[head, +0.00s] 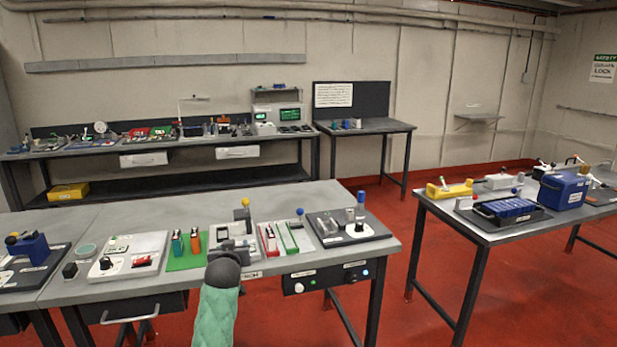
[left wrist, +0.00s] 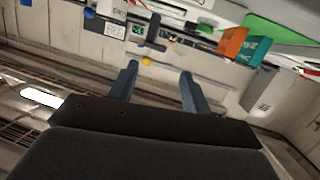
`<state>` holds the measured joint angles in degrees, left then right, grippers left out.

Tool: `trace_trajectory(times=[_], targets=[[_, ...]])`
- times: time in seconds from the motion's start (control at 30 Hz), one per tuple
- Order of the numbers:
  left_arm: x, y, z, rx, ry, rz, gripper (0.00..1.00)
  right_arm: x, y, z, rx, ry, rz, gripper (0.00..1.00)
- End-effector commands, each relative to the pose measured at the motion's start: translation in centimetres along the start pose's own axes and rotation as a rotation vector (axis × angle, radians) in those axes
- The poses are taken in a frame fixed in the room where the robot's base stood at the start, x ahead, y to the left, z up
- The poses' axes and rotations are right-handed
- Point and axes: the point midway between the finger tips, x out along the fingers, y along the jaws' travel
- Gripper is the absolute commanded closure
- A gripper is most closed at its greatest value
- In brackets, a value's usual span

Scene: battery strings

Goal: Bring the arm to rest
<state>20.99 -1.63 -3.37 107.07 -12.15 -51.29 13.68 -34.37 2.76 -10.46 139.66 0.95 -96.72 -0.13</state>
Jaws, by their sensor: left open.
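My arm in its green sleeve (head: 216,315) rises from the bottom of the head view and ends in a dark rounded part in front of the bench's near edge. I cannot make out fingers there. In the left wrist view my left gripper (left wrist: 159,75) has its two blue-grey fingers well apart, with nothing held between them. A yellow knob (left wrist: 147,61) shows beyond the fingertips. My right gripper is not in view.
The near bench (head: 185,290) holds an orange and a teal battery (head: 177,243) on a green mat (head: 186,262), a white panel (head: 127,255) and a black tray (head: 347,227). A side table (head: 475,235) with a blue box (head: 563,190) stands right. Red floor (head: 415,310) lies clear between them.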

Motion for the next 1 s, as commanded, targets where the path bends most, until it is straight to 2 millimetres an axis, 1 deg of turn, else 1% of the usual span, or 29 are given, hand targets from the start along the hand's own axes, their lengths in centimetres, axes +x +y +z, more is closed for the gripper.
trace_trajectory(times=[0.17,0.33,0.37,0.43,0.47,0.5,0.67,0.8,1.0], targets=[[-2.0,0.1,0.1,0.033,-0.094,0.003,0.52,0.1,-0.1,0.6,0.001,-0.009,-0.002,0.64],[-5.2,0.6,-0.3,0.075,-0.191,0.025,0.52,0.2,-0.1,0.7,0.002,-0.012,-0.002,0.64],[-5.9,0.7,-0.2,0.084,-0.209,0.031,0.52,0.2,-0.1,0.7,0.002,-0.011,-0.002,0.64],[-7.7,0.9,0.6,0.103,-0.257,0.044,0.52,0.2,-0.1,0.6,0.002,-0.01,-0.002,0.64],[-8.5,0.9,1.2,0.112,-0.28,0.051,0.52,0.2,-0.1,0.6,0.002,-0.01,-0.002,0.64],[-9.7,1.0,2.2,0.124,-0.314,0.061,0.52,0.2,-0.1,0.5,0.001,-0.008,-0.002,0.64],[-14.1,1.0,6.5,0.164,-0.435,0.096,0.52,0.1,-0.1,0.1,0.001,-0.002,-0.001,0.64],[-18.0,0.8,10.6,0.191,-0.531,0.124,0.52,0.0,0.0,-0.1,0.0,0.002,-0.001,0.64],[-23.4,0.5,16.0,0.214,-0.65,0.159,0.52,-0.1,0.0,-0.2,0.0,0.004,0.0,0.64]])
